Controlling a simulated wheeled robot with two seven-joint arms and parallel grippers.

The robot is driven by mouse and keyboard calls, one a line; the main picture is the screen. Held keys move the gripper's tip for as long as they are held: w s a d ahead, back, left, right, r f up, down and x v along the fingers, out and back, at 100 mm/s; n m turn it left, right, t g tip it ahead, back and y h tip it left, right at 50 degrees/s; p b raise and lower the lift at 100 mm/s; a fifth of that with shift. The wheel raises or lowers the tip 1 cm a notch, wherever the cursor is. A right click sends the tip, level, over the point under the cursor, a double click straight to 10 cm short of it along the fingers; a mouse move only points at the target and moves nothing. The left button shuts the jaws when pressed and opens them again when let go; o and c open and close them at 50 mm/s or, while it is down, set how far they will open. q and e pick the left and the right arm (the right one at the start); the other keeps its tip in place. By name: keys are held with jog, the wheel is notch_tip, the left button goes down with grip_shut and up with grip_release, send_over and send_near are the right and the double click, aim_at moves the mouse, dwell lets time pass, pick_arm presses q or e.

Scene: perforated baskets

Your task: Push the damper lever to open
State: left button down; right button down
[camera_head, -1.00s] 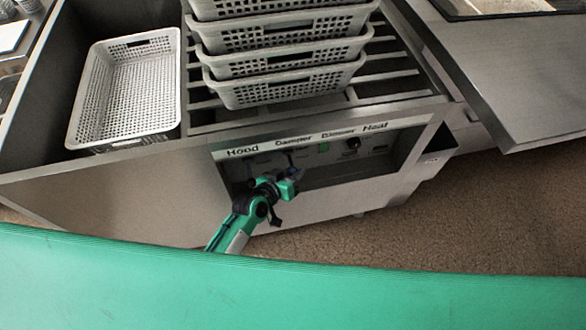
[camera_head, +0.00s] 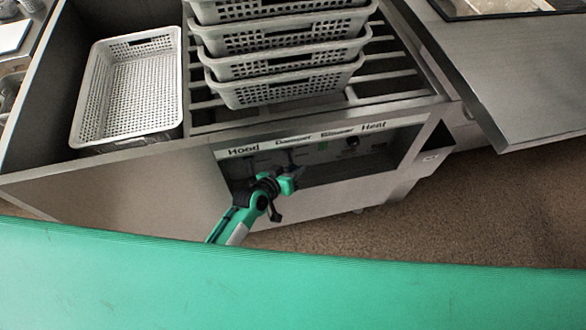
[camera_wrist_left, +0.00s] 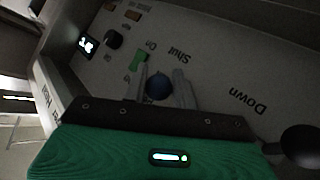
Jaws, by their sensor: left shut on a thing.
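The control panel (camera_head: 335,166) is recessed in the front of the metal cabinet, under a label strip (camera_head: 322,136) reading Hood, Damper and more. My left gripper (camera_head: 292,172) is at the panel below the Damper label. The word "Shut" is printed on the panel just beyond the knob. The lever's shaft is hidden behind the knob and gripper. My right gripper is not in view.
A black ball knob (camera_wrist_left: 302,142) stands to the right in the wrist view, near "Down". A green switch (camera_wrist_left: 138,60) and black dial (camera_wrist_left: 113,39) are on the left. Stacked perforated baskets (camera_head: 285,88) and a single basket (camera_head: 88,128) rest on the cabinet. Brown floor lies in front.

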pick_arm(q)
jog(key=c, duration=1.2)
grip_release()
jog(key=shift+w+a+r, duration=0.1)
jog(key=shift+w+r, duration=0.2)
jog(key=shift+r, duration=0.15)
jog(key=shift+o, duration=0.2)
jog(key=shift+s+f, duration=0.1)
jog(key=shift+f, duration=0.1)
jog(key=v, duration=1.3)
jog(key=shift+s+r, duration=0.2)
jog(key=shift+s, duration=0.15)
jog(key=shift+a, duration=0.1)
